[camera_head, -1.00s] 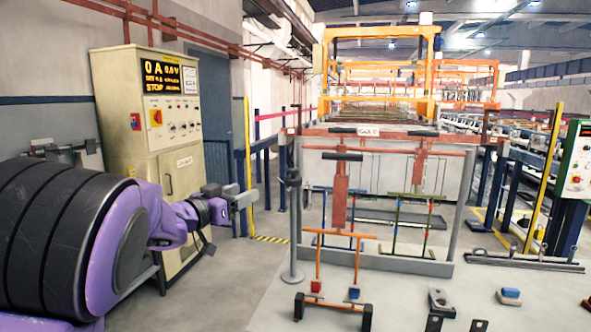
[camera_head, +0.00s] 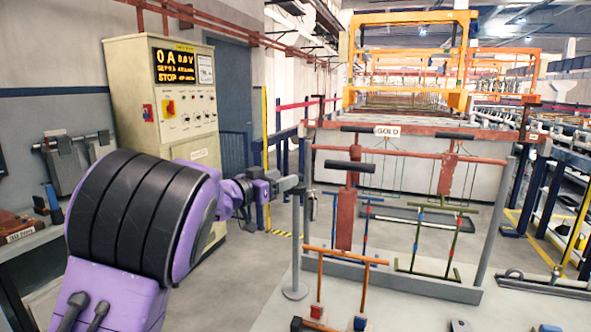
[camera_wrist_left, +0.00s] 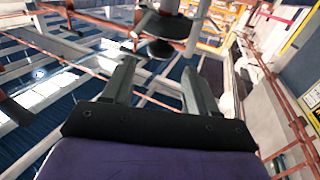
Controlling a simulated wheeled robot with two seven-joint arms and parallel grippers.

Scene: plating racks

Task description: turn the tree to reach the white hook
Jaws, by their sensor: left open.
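Dark rounded parts (camera_wrist_left: 160,48) show just beyond the fingertips. I cannot tell whether the fingers touch them. I cannot make out a white hook in either view. My right gripper is not in view.
The plating frame with a red bar (camera_head: 420,153) and hanging racks (camera_head: 345,215) stands right of the post. A beige control cabinet (camera_head: 165,100) is behind my left arm. Open floor (camera_head: 240,275) lies between them. A light surface at the front holds small parts.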

